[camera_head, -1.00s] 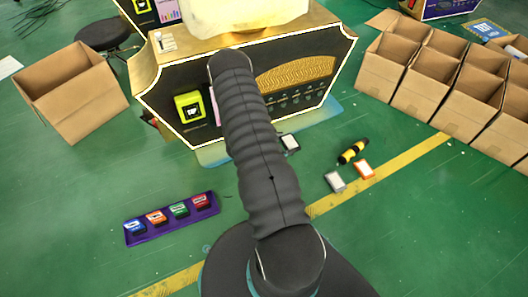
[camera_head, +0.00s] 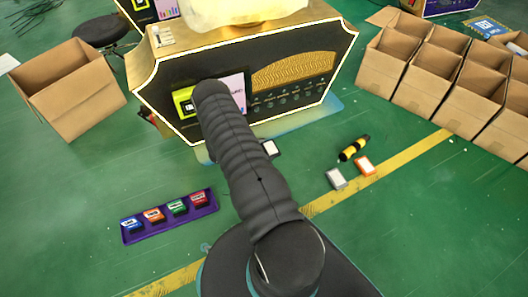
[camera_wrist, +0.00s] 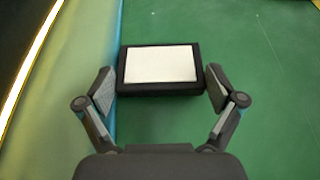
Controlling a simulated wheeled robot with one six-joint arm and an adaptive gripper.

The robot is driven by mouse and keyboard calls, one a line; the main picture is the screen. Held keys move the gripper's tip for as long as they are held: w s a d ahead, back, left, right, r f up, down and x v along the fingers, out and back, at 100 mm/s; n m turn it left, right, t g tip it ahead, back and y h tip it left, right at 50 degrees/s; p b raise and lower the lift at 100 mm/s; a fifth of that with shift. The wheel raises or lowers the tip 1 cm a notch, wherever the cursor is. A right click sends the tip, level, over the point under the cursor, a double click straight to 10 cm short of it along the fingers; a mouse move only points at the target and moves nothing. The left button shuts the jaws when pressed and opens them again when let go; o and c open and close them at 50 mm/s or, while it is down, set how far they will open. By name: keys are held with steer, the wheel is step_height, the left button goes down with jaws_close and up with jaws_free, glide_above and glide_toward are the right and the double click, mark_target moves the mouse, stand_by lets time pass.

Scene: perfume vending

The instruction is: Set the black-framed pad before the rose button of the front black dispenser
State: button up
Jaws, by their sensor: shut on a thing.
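The black-framed pad (camera_wrist: 160,65) has a white face and sits between the fingers of my gripper (camera_wrist: 160,88) in the wrist view. My gripper is shut on its two short sides. In the head view the pad (camera_head: 270,148) shows just right of my arm, in front of the front black dispenser (camera_head: 170,92), partly hidden by the arm. The dispenser has a gold top, a screen and a row of small buttons (camera_head: 282,101) under a gold panel. I cannot tell which button is rose. My gripper is hidden in the head view. I cannot tell whether the pad touches the floor.
A teal mat (camera_wrist: 140,130) edges the dispenser, left of the pad. A purple tray (camera_head: 134,236) with several coloured blocks lies at left. A yellow-black cylinder (camera_head: 354,148), a grey pad (camera_head: 336,179) and an orange-framed pad (camera_head: 364,167) lie at right. Cardboard boxes (camera_head: 68,85) stand both sides.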

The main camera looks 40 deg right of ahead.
steer(key=shift+f, duration=0.2)
steer(key=o, duration=0.7)
